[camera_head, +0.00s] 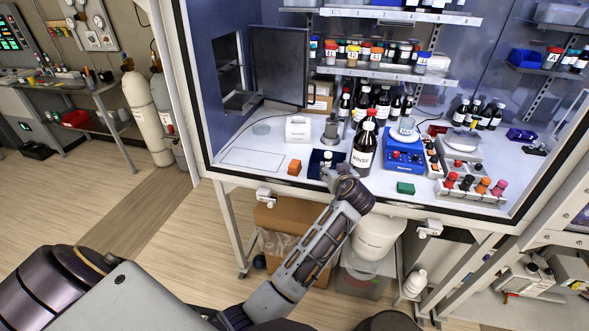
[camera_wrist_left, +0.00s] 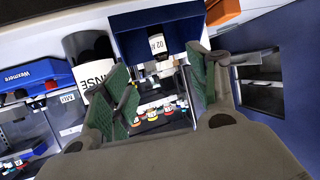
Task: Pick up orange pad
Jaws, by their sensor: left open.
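The orange pad (camera_head: 294,167) is a small block lying on the white cabinet floor, left of a dark blue bin. It also shows in the left wrist view (camera_wrist_left: 222,11), cut by the top edge, beside the bin. My left gripper (camera_wrist_left: 158,68) is open, its two green-lined fingers spread apart in the left wrist view, with nothing seen held. In the head view my left wrist hides most of the gripper, which is near the blue bin, to the right of the orange pad and apart from it. My right gripper is not in view.
The dark blue bin (camera_head: 313,164) holds a small bottle. A tall RINSE bottle (camera_head: 364,148) and a blue stirrer (camera_head: 404,153) stand to its right. A green pad (camera_head: 405,188) lies near the front edge. The floor left of the orange pad is clear.

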